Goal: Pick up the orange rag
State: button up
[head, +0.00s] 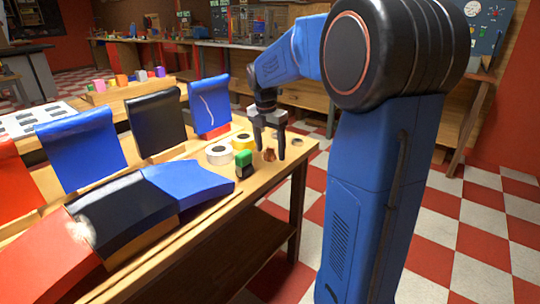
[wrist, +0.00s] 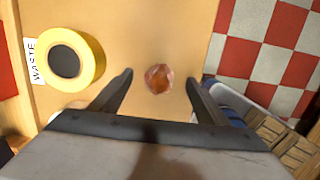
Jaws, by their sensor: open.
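The orange rag (head: 269,155) is a small crumpled, brownish-orange lump on the wooden workbench (head: 220,196), near its right end. In the wrist view the rag (wrist: 158,79) lies between the two fingertips as seen from above, a little nearer the left one. My gripper (head: 270,148) points down over the rag. Its fingers are spread apart with nothing held between them. How much height is left between the fingertips and the rag is hard to tell.
A yellow tape roll (wrist: 68,58) lies left of the rag, by a label reading WASTE (wrist: 34,62). A white roll (head: 219,153) and a green-topped block (head: 244,164) stand nearby. Blue, black and red panels (head: 124,205) cover the bench's left part.

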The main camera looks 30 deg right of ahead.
aim_at(270, 147)
jog(key=shift+f, duration=0.25)
jog(key=c, duration=1.1)
jog(key=shift+r, duration=0.1)
notch_tip(270, 147, up, 10)
jog(key=o, duration=0.5)
jog(key=c, duration=0.4)
